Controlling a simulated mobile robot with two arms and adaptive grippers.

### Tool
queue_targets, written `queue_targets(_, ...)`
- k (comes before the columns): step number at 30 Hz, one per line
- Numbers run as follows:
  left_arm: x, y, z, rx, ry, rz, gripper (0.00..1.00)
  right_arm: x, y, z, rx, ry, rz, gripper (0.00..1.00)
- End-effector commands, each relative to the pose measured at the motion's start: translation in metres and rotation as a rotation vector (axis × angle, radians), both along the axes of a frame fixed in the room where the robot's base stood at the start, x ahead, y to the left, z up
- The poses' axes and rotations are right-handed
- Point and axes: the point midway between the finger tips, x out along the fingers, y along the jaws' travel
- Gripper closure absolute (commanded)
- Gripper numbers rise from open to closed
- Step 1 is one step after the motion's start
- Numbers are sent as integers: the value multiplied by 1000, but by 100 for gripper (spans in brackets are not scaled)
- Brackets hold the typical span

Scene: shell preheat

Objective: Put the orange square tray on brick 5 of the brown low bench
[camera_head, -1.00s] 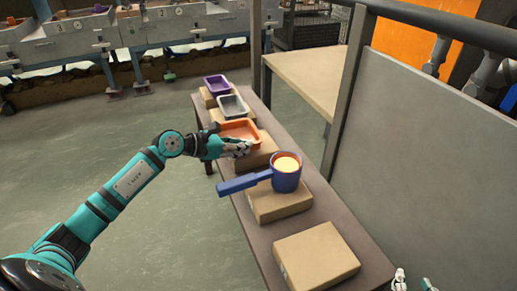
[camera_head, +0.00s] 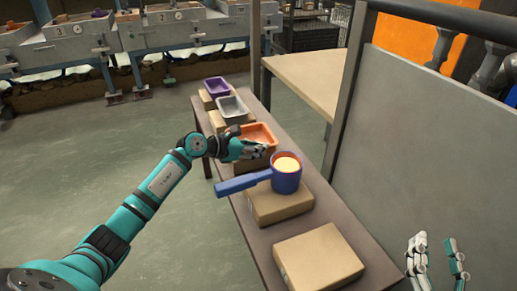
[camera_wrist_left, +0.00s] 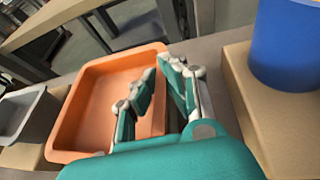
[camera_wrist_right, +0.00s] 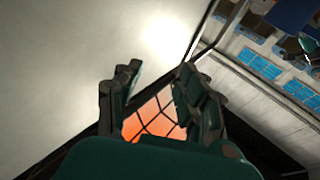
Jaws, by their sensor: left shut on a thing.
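The orange square tray (camera_head: 262,131) is at the middle of the brown low bench (camera_head: 226,184), over or on a brick; I cannot tell whether it touches. My left gripper (camera_head: 262,150) is shut on its near wall. In the left wrist view the gripper (camera_wrist_left: 160,85) has one finger inside the tray (camera_wrist_left: 85,110) and one outside. The nearest brick (camera_head: 318,255) has a bare top. No brick number is readable. My right gripper (camera_head: 437,250) is open and empty at the lower right; its fingers are apart in the right wrist view (camera_wrist_right: 160,100).
A grey tray (camera_head: 231,108) and a purple tray (camera_head: 216,86) sit farther back. A grey panel (camera_head: 430,130) borders the bench's right side.

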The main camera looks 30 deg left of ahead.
Motion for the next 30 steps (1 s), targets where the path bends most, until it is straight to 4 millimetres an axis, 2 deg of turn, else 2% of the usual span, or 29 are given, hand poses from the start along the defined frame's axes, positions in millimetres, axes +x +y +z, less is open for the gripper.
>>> queue_targets(1, 0, 0, 1, 0, -2, 0, 100, 0, 0, 0, 0, 1, 0, 60)
queue_targets(3, 0, 0, 0, 0, 1, 0, 87, 0, 0, 0, 0, 1, 0, 60)
queue_targets(7, 0, 0, 0, 0, 1, 0, 71, 0, 0, 0, 0, 2, 0, 60)
queue_targets(17, -4, 3, 1, 1, 1, 1, 71, 1, 0, -1, -3, 12, -1, 60)
queue_targets(20, -13, 10, 7, 2, 1, 2, 71, 2, -1, -13, -22, 81, -4, 60)
queue_targets(30, -68, 45, 33, 4, 3, 1, 71, -1, -10, -65, -97, 375, -23, 60)
